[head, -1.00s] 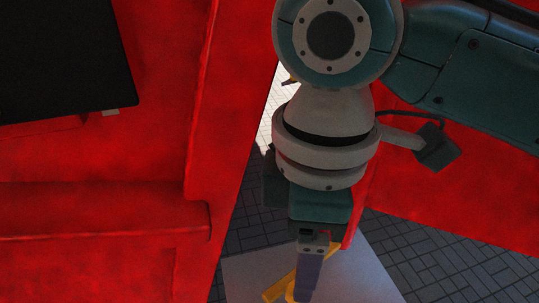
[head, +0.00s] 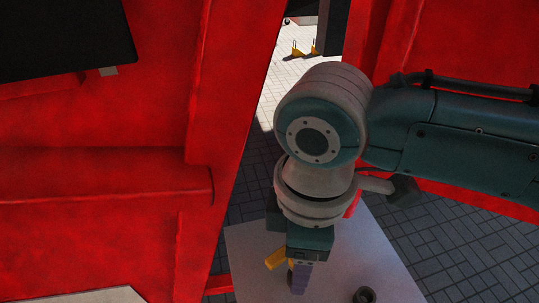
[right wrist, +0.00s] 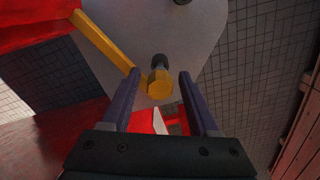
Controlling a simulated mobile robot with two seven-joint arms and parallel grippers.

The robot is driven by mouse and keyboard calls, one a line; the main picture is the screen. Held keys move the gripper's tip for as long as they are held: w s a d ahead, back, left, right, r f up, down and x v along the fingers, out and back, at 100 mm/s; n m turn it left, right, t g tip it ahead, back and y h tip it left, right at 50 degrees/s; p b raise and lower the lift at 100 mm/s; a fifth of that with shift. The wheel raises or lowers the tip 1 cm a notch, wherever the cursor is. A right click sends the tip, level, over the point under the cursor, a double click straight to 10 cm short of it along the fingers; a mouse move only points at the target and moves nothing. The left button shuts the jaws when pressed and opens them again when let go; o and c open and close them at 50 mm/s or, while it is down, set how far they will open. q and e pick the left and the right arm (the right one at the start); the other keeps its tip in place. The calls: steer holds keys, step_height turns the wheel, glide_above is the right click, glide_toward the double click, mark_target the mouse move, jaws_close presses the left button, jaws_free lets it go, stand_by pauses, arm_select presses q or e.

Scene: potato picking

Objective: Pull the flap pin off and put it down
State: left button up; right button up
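In the right wrist view, a yellow bar (right wrist: 103,42) runs down from the upper left to a yellow round end (right wrist: 159,88). A dark grey knob (right wrist: 159,62) sits against that end; I take these to be the flap pin and its handle, but cannot tell exactly where one stops. My right gripper (right wrist: 160,76) is open, its two purple fingers either side of the round end with a gap on each side. In the head view, the right gripper (head: 298,286) points down, and part of the yellow bar (head: 276,260) shows beside it. My left gripper is not in view.
A pale grey plate (head: 345,250) lies below the gripper, with a dark round piece (head: 365,295) on it. Red walls (head: 225,130) stand left and right. A black panel (head: 62,40) is at upper left. Dark paving (head: 420,255) shows beyond the plate.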

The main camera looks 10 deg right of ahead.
jaws_close()
steer(key=shift+c, duration=2.4)
jaws_free()
jaws_close()
steer(key=shift+r, duration=0.2)
steer(key=shift+r+p, duration=1)
steer(key=shift+p, duration=0.35)
steer(key=shift+r+p, duration=0.65)
steer(key=shift+p, duration=0.15)
steer(key=shift+r, duration=0.1)
